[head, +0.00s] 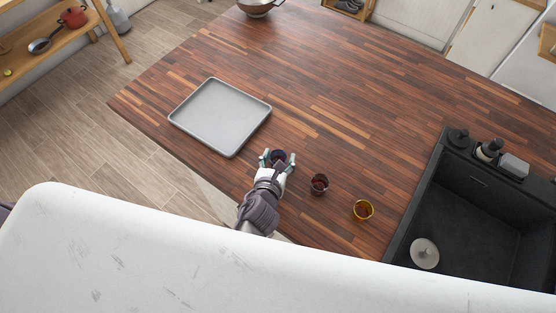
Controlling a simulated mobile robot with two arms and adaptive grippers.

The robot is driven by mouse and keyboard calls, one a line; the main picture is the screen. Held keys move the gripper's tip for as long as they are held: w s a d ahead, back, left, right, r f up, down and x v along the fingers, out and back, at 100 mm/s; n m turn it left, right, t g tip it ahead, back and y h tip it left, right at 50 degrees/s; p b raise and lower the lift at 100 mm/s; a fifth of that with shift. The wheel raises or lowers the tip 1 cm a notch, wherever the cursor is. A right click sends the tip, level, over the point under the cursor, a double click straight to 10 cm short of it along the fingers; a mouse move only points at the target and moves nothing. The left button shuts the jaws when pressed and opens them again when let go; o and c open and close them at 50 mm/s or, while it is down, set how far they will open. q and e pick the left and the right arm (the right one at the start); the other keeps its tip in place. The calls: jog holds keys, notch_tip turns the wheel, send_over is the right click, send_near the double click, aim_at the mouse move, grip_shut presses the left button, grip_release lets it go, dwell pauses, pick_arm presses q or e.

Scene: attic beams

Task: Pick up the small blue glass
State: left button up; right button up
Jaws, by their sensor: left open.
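The small blue glass (278,155) stands on the wooden counter (330,90), close to the counter's near edge. My left gripper (277,158) is open, with one finger on each side of the blue glass. I cannot tell whether the fingers touch it. The gripper hides the near part of the glass. My right gripper is not in view.
A dark reddish glass (319,184) and an amber glass (363,209) stand to the right of my gripper. A grey tray (220,117) lies to the left. A black sink (480,215) is at the right. The counter beyond the glasses is clear.

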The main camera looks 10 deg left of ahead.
pick_arm(q)
jog(key=shift+x, duration=1)
jog(key=shift+s, duration=0.2)
jog(key=c, duration=0.4)
grip_shut()
